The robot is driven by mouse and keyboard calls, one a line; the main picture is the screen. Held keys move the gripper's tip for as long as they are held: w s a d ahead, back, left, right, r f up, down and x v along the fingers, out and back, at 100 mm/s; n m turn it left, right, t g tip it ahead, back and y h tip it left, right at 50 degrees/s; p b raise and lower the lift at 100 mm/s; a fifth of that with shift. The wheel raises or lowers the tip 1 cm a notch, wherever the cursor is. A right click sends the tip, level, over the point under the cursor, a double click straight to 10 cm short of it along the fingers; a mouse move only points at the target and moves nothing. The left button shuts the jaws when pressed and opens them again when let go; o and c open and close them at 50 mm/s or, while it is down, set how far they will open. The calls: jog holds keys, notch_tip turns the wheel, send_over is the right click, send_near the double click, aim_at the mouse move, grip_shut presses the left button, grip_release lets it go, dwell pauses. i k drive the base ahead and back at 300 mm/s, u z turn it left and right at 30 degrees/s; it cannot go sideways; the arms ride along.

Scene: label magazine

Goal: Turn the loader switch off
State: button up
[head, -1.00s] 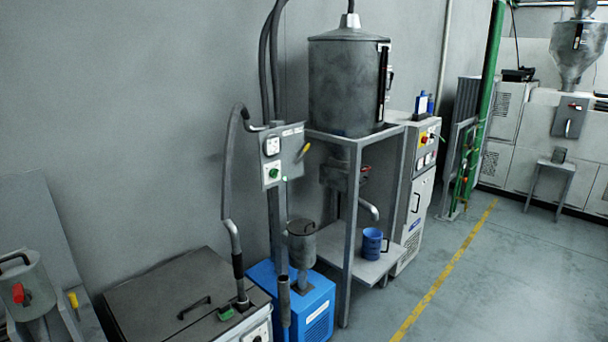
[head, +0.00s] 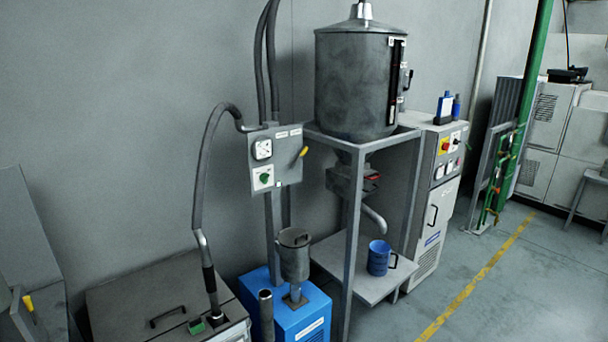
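A grey control panel (head: 285,181) stands on a post in the middle of the head view, left of a large metal hopper. It carries a green rotary knob (head: 264,178) on a white plate at its lower left. A yellow-tipped lever (head: 303,153) sticks out at the panel's right side. The labels are too small to read, so I cannot tell which control is the loader switch or how it is set. My gripper is not in view.
A blue unit (head: 290,314) with a metal canister stands below the panel. A lidded grey bin (head: 125,297) with a hose is at the lower left. The hopper (head: 352,85) stands on a frame with a blue mug (head: 378,257). Free floor (head: 480,320) lies at the right.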

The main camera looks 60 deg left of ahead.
aim_at(264, 177)
jog(key=z, duration=0.05)
jog(key=i, duration=1.1)
jog(key=u, duration=3.9)
jog(key=i, duration=1.05)
